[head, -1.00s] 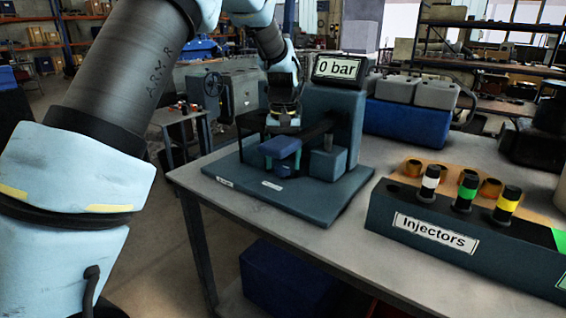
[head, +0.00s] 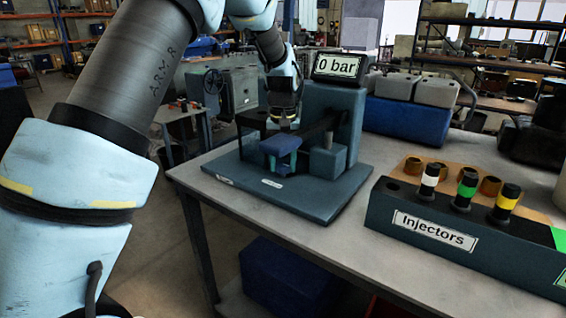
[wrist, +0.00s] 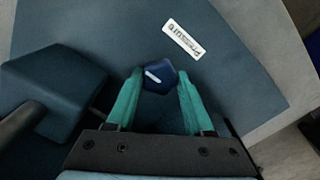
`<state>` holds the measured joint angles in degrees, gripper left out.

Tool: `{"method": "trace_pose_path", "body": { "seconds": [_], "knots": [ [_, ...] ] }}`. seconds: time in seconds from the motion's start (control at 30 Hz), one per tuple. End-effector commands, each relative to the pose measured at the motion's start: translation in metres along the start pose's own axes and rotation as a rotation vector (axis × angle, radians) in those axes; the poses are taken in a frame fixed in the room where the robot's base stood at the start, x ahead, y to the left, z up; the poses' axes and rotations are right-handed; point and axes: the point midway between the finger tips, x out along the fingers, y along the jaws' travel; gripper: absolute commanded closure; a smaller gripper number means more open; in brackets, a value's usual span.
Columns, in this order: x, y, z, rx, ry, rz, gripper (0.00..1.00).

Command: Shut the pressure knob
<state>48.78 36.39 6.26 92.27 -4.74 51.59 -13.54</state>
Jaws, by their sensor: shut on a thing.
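The pressure knob (wrist: 160,76) is a small dark blue, many-sided knob with a white line mark pointing obliquely. It sits on the dark blue-grey test stand (head: 330,205), beside a white label (wrist: 183,40) that seems to read "Pressure". My gripper (wrist: 158,84) is shut on the knob, with one teal fingertip on each side of it. In the head view my gripper (head: 283,168) points down at the front of the stand, and the knob is mostly hidden there. The stand's display (head: 337,67) reads "0 bar".
A block (wrist: 55,88) with a grey lever rises left of my gripper in the wrist view. An injector rack (head: 430,235) labelled "Injectors" stands to the right on the table (head: 345,250). A blue bin (head: 405,120) stands behind.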

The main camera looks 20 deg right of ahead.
Motion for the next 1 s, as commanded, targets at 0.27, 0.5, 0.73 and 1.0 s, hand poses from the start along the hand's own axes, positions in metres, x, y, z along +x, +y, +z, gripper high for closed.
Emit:
{"method": "trace_pose_path", "body": {
  "seconds": [0.27,0.5,0.73,1.0],
  "knots": [
    [-0.0003,-0.0003,-0.0001,0.0,0.0,0.0,1.0],
    [-0.0007,-0.0006,-0.0003,0.032,0.0,0.0,1.0],
    [-0.0012,-0.0006,-0.0007,0.153,0.0,0.0,1.0],
    [-0.0016,-0.0009,-0.001,0.391,0.001,0.001,1.0]
  ]
}}
